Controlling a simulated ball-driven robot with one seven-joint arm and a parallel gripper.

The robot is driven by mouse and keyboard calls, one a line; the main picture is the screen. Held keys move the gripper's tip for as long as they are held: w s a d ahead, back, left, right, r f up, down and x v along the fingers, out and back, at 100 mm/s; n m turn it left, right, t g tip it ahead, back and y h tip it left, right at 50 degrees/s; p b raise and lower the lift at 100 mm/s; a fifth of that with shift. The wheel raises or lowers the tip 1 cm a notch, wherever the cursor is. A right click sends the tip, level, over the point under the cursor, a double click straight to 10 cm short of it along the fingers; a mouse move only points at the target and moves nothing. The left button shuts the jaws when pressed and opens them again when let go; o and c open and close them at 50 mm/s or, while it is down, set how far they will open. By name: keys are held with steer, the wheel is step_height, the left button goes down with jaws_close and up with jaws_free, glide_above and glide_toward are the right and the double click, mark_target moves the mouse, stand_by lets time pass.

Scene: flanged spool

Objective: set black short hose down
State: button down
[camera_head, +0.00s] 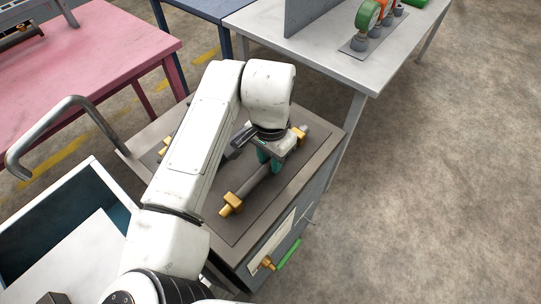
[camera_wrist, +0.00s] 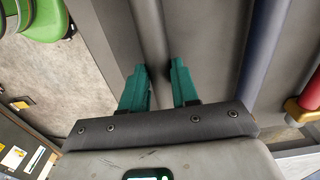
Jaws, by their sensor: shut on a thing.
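The black short hose (camera_head: 257,185) is a dark, straight tube with brass fittings at both ends. My gripper (camera_head: 267,158) is shut on it near its middle, over the dark mat on the cart top (camera_head: 240,228). In the wrist view the hose (camera_wrist: 148,30) runs up the picture between the teal fingertips of my gripper (camera_wrist: 158,80). The hose lies at or very close to the mat; I cannot tell whether it touches. My arm hides part of the mat and the far side of the cart.
In the wrist view a blue hose (camera_wrist: 215,50) and a red hose (camera_wrist: 265,45) lie to the right. The cart has a bent grey handle (camera_head: 75,105) and a green-handled valve (camera_head: 288,254) on its side. A pink table (camera_head: 90,60) and grey table (camera_head: 310,60) stand behind.

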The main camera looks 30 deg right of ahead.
mark_target(270, 161)
steer(key=c, duration=0.8)
jaws_free()
steer(key=shift+c, duration=0.2)
step_height(270, 161, up, 12)
steer(key=shift+r, duration=0.1)
